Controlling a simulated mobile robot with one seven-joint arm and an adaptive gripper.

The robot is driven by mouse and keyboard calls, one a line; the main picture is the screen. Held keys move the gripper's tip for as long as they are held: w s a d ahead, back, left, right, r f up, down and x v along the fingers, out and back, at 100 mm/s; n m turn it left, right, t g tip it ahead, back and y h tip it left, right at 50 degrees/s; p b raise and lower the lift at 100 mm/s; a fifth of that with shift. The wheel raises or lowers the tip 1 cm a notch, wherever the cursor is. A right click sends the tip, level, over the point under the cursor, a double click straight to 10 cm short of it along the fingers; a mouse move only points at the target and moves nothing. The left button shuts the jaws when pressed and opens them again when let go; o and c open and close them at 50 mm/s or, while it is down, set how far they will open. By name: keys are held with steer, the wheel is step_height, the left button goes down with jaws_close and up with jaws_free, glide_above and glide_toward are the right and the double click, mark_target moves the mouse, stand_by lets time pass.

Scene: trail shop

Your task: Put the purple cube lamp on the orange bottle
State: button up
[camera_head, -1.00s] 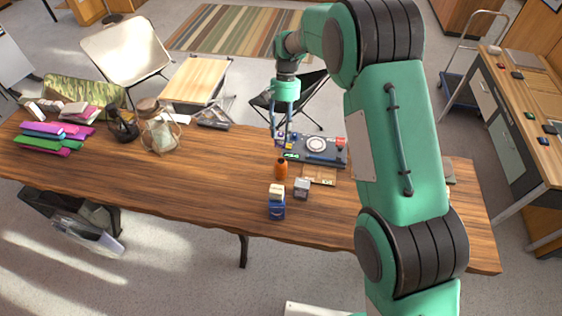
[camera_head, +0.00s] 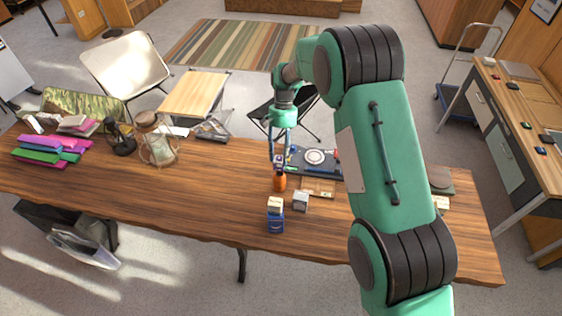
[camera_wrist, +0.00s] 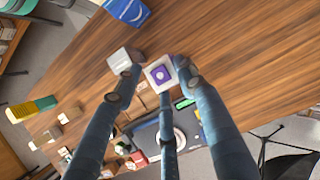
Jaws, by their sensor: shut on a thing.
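The purple cube lamp (camera_wrist: 161,74), a small cube with a pale frame and a purple face, sits between the fingertips in the wrist view. My gripper (camera_wrist: 158,76) is shut on it. In the head view my gripper (camera_head: 280,158) points down with the lamp at its tips, partly covered by the fingers. The orange bottle (camera_head: 279,183) stands upright on the wooden table right below the lamp. I cannot tell whether lamp and bottle touch. The bottle is hidden in the wrist view, apparently behind the lamp.
A grey-white cube (camera_head: 300,202) and a blue box with a cream top (camera_head: 276,222) stand in front of the bottle. A dark panel with a round plate (camera_head: 316,157) lies behind and right. The table (camera_head: 215,190) is clear left of the bottle.

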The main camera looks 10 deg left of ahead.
mark_target(281, 161)
steer(key=shift+f, duration=0.1)
steer(key=shift+f, duration=1.75)
steer(key=shift+c, duration=0.2)
steer(key=shift+f, duration=0.15)
steer(key=o, duration=1.2)
steer(key=v, duration=1.2)
steer(key=shift+p, duration=0.3)
